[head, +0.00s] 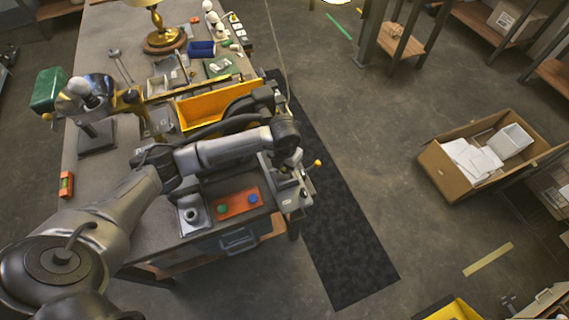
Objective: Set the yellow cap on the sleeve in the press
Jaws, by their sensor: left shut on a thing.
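My left gripper (291,160) is at the right front corner of the workbench, pointing down over the grey metal press (287,192). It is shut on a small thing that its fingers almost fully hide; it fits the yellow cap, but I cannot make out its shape. The press has a side lever with a yellow knob (318,162) at its right. The sleeve cannot be made out, and I cannot tell whether the held thing touches anything. My right gripper is not in view.
A yellow-orange bin (215,103) stands behind my forearm. A brass lamp (163,38) stands at the far end. The dark floor mat (345,255) is clear.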

